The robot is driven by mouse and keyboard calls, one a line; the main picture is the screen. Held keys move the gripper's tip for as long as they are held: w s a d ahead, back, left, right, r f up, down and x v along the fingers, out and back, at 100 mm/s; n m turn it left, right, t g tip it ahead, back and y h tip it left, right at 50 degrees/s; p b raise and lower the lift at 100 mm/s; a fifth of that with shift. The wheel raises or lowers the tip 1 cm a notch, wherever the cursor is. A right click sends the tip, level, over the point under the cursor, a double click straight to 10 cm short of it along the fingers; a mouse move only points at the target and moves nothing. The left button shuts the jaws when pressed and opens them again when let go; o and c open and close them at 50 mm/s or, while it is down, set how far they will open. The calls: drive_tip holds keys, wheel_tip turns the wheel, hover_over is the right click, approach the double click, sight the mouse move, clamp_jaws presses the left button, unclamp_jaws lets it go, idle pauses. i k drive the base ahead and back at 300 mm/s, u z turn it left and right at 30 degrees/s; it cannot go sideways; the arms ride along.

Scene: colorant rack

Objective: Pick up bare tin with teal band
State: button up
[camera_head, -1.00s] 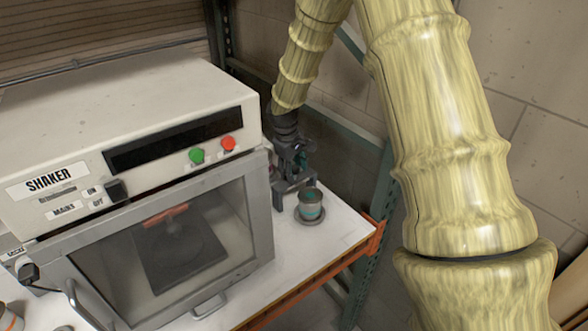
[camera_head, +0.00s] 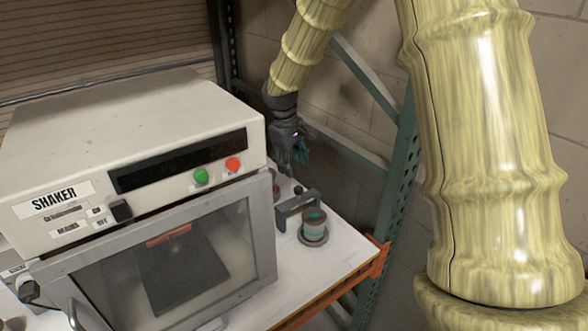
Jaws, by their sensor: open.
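The bare grey tin with a teal band (camera_head: 314,224) stands upright on a dark round base on the white tabletop, right of the shaker.
A dark grey bracket (camera_head: 285,212) stands just left of the tin, close to it. The shaker (camera_head: 150,150) fills the left side. Small dark and reddish items sit behind the bracket. A green rack post (camera_head: 392,200) and an orange shelf edge (camera_head: 375,262) bound the right.

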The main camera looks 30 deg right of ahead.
sight(311, 233)
drive_tip(key=k, duration=1)
